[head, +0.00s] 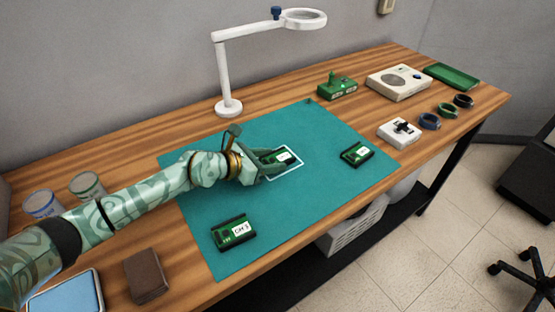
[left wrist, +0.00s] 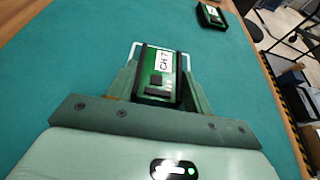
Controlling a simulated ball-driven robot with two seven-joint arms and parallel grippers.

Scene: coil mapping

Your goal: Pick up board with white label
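A green board with a white label (head: 283,157) lies at a white outlined square on the teal mat in the head view. In the left wrist view this board (left wrist: 160,77) shows a handwritten label that seems to read CH7. My left gripper (head: 272,163) is at the board, with one finger along each long side; its fingers (left wrist: 160,70) also show in the left wrist view. I cannot tell whether they press on it. A second labelled board (head: 357,153) lies to the right, and a third (head: 233,231) at the front left. My right gripper is not in view.
The teal mat (head: 330,200) is mostly clear. A white magnifier lamp (head: 229,106) stands behind it. A green device (head: 337,88), a beige box (head: 399,82), a white switch box (head: 399,132) and several coils (head: 429,121) stand right. A brown block (head: 146,275) lies front left.

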